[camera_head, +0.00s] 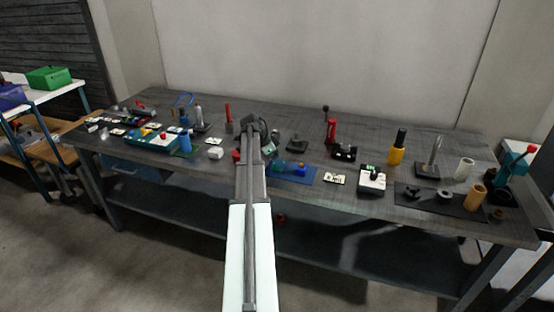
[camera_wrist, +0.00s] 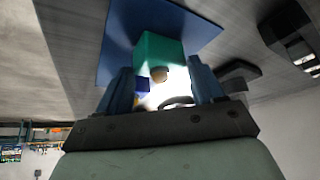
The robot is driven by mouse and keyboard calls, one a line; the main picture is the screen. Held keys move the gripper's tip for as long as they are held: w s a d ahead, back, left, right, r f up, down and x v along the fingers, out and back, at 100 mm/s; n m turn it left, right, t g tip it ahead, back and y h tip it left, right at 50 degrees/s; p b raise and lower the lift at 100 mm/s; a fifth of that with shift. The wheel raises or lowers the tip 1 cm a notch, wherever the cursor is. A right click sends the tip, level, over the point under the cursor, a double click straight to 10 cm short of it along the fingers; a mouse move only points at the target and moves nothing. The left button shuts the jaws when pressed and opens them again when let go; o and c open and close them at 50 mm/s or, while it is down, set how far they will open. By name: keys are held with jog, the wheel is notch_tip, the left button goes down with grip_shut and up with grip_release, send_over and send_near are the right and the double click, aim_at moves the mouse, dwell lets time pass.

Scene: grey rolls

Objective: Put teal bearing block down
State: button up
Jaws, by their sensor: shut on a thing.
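The teal bearing block (camera_wrist: 160,50) is between the two fingers of my gripper (camera_wrist: 163,82) in the wrist view. My gripper is shut on it. A round tan and dark part shows at the block's near face, close to the fingers. The block is over a blue mat (camera_wrist: 118,38); I cannot tell whether it touches the mat. In the head view the blue mat (camera_head: 302,178) lies near the middle of the workbench, and my arm hides most of the gripper and block.
A blue object (camera_head: 301,170) sits on the mat's right part. A red-handled tool (camera_head: 331,131) stands behind. A white block (camera_head: 215,152) is to the left.

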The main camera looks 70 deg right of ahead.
jog(key=shift+f, duration=0.1)
jog(key=o, duration=1.4)
jog(key=v, duration=1.2)
